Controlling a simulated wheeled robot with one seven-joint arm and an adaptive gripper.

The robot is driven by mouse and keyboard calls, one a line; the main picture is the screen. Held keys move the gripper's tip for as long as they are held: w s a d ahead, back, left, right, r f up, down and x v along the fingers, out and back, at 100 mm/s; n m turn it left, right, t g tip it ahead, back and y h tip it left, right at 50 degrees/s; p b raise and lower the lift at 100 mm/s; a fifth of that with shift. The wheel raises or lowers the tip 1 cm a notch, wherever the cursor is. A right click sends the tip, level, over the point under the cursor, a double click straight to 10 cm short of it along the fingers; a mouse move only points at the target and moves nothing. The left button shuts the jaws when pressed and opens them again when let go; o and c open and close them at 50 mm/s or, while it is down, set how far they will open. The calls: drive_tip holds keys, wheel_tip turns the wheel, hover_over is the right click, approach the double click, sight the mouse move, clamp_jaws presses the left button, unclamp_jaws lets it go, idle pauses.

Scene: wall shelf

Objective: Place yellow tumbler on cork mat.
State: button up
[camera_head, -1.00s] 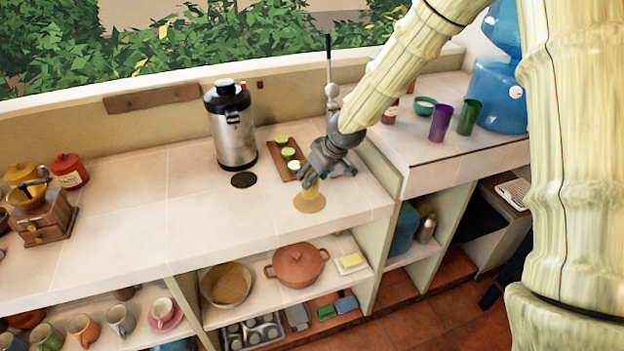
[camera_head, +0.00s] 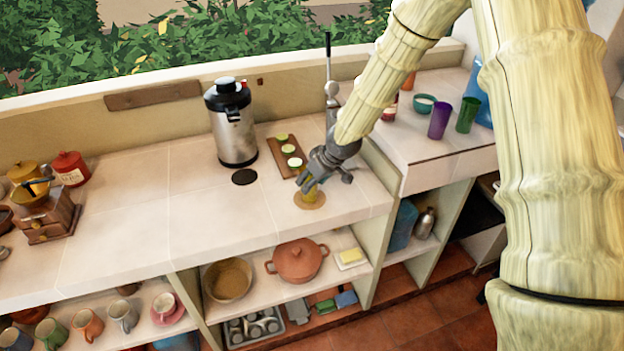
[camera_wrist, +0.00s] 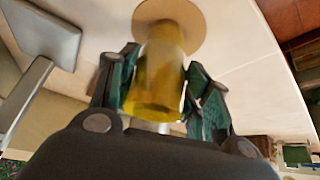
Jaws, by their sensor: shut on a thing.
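The yellow tumbler (camera_wrist: 157,75) is between the two fingers of my gripper (camera_wrist: 160,88), which is shut on it. In the head view the tumbler (camera_head: 311,195) shows only in part below my gripper (camera_head: 309,183); the fingers cover its upper part. The round cork mat (camera_head: 318,204) lies on the counter near its front edge. The tumbler is over the mat, and its far end overlaps the cork mat (camera_wrist: 188,17) in the wrist view. I cannot tell whether the tumbler's base touches the mat.
A wooden board (camera_head: 281,161) with green-topped items lies behind my gripper. A metal dispenser (camera_head: 232,125) and a dark round coaster (camera_head: 244,177) are to the left. Purple (camera_head: 439,119) and green (camera_head: 468,115) tumblers stand on the right counter. The counter left of the mat is clear.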

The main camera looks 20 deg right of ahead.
drive_tip(key=o, duration=1.3)
drive_tip(key=shift+f, duration=0.1)
drive_tip(key=shift+o, duration=0.2)
